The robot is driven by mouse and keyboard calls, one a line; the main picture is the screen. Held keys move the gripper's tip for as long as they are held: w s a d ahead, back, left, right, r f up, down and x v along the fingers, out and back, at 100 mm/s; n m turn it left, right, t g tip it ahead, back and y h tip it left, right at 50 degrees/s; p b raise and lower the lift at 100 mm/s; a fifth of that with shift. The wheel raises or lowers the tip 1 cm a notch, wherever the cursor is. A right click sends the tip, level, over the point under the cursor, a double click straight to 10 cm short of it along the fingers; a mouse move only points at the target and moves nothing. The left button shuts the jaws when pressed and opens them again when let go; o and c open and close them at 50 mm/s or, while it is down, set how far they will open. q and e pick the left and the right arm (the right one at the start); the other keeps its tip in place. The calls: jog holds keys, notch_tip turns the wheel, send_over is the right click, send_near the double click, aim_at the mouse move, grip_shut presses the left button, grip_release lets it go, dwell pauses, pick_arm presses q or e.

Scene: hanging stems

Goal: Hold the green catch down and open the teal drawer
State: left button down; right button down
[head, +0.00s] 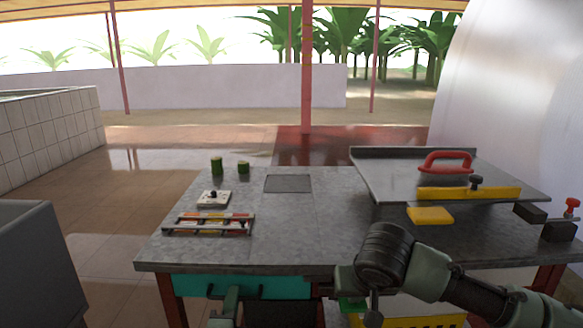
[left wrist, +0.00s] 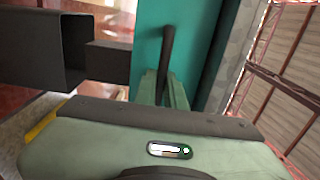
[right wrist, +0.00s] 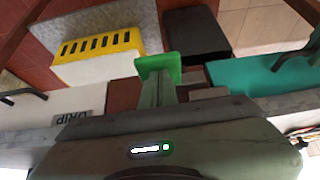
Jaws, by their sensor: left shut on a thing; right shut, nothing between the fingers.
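The teal drawer (head: 285,287) sits under the front left of the table; its front looks close to the table edge. My left gripper (left wrist: 163,88) is shut on the drawer's dark bar handle (left wrist: 168,50); the fingers overlap the bar's lower part in the left wrist view. The green catch (right wrist: 160,65) is right of the drawer in the head view (head: 352,304). My right gripper (right wrist: 157,88) is shut and empty, its fingertips at the catch and seemingly touching it. How far the catch is pressed cannot be told. My right arm partly hides it in the head view.
A yellow slotted part (right wrist: 98,45) is beside the catch. On the grey tabletop (head: 300,225) are a rack (head: 208,224), green stem pieces (head: 217,165), a yellow block (head: 430,215) and a raised plate with a red handle (head: 446,155).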

pick_arm(q)
jog(key=shift+s+f, duration=0.1)
jog(key=shift+s, duration=2.5)
jog(key=c, duration=1.2)
grip_release()
jog(key=shift+c, duration=0.2)
jog(key=s+r, duration=0.3)
jog(key=s, duration=0.3)
jog(key=shift+r, duration=0.1)
pick_arm(e)
notch_tip(320, 180, up, 9)
pick_arm(q)
jog(key=shift+s, duration=0.1)
